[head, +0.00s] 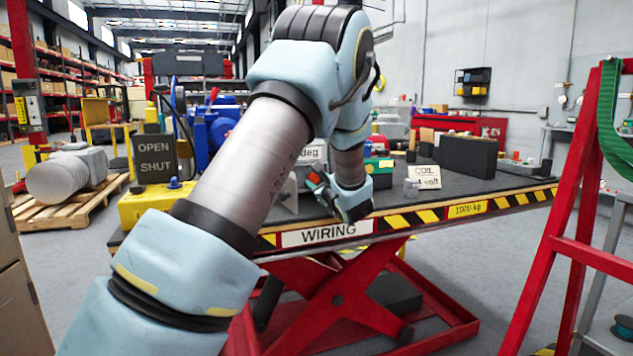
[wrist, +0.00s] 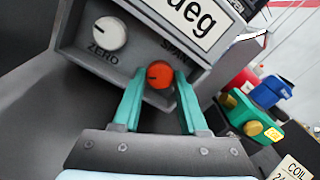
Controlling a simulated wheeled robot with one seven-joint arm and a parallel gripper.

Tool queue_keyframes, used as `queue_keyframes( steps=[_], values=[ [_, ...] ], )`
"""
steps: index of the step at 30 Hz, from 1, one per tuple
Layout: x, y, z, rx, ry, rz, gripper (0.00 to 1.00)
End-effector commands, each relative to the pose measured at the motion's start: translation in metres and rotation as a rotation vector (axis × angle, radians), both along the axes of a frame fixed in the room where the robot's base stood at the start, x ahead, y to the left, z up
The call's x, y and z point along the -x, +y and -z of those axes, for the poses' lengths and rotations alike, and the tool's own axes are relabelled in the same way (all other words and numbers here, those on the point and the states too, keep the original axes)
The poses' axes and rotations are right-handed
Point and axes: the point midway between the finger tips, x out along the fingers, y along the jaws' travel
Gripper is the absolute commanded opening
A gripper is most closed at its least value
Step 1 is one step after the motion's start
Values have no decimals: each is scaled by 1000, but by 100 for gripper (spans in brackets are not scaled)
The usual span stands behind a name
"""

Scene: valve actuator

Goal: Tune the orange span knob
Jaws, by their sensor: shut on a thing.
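The orange span knob (wrist: 159,74) is on the sloped grey front of a box (wrist: 85,62) in the wrist view, below the word SPAN. It has a dark pointer mark. My gripper (wrist: 160,82) has its two teal fingers on either side of the knob, shut on it. A white ZERO knob (wrist: 110,33) is to the left on the same face. A white display reading "deg" (wrist: 200,18) is above.
The box stands on a dark lift table (head: 445,190) with a WIRING label (head: 322,233). A COIL sign (head: 425,177) and a black block (head: 468,156) are to the right. A yellow-based OPEN/SHUT panel (head: 155,160) is to the left. Red and green items (wrist: 258,100) are beside the box.

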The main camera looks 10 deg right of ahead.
Motion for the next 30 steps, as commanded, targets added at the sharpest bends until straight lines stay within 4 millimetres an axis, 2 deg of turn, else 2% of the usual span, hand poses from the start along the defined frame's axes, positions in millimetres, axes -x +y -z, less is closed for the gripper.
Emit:
queue_keyframes(
  steps=[1,3,17,30],
  values=[
    [0,0,0,0,0,-1,8],
    [0,0,0,0,0,-1,0],
    [1,0,0,-53,7,-1,0],
    [1,-1,-1,-393,52,1,0]
  ],
)
